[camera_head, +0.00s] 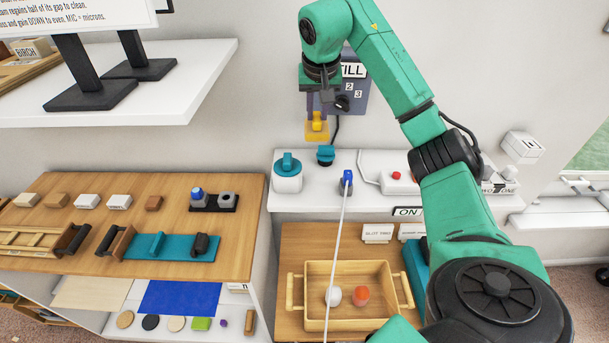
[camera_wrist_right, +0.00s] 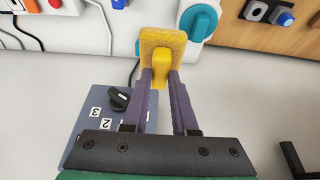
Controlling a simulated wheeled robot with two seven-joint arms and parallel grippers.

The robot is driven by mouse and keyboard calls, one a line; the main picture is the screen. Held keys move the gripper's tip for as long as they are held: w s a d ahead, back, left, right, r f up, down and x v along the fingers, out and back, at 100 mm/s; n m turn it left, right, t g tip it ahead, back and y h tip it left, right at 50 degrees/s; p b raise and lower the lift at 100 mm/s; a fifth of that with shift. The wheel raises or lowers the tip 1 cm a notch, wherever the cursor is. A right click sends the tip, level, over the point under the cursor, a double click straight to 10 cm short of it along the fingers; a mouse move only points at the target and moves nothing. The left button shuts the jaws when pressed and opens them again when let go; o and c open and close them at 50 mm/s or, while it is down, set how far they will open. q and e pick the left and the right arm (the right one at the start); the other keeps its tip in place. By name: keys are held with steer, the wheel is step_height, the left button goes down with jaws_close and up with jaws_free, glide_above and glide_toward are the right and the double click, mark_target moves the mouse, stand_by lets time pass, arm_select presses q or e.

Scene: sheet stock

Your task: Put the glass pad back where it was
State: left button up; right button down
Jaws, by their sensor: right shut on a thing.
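My right gripper (camera_head: 317,111) is shut on a yellow pad (camera_head: 317,133) with a raised yellow grip on its back. It holds the pad in the air above the white ledge, in front of the grey dial box. In the right wrist view the yellow pad (camera_wrist_right: 161,42) sits at the ends of the two purple fingers (camera_wrist_right: 160,80), which close on its grip. I take this pad to be the glass pad; no label on it shows. My left gripper is not in view.
A white pot with a teal lid (camera_head: 288,177), a small teal-topped piece (camera_head: 325,155) and a blue-topped piece (camera_head: 347,182) stand on the white ledge (camera_head: 310,197). A wooden tray (camera_head: 297,320) with two balls is below. A wooden bench (camera_head: 60,187) with blocks lies left.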

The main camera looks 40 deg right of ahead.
mark_target(327, 142)
steer(key=s+f, duration=0.1)
steer(key=f, duration=0.1)
steer(key=s+f, duration=0.1)
steer(key=f, duration=0.1)
steer(key=s+f, duration=0.2)
steer(key=f, duration=0.1)
steer(key=f+p, duration=0.1)
steer(key=f, duration=0.2)
steer(key=w+f+p, duration=0.1)
steer(key=f, duration=0.3)
steer(key=f+p, duration=0.1)
steer(key=f, duration=0.3)
steer(key=shift+w, duration=0.2)
steer(key=shift+s, duration=0.15)
steer(key=c, duration=1.1)
jaws_free()
steer(key=shift+f, duration=0.1)
steer(key=o, duration=0.4)
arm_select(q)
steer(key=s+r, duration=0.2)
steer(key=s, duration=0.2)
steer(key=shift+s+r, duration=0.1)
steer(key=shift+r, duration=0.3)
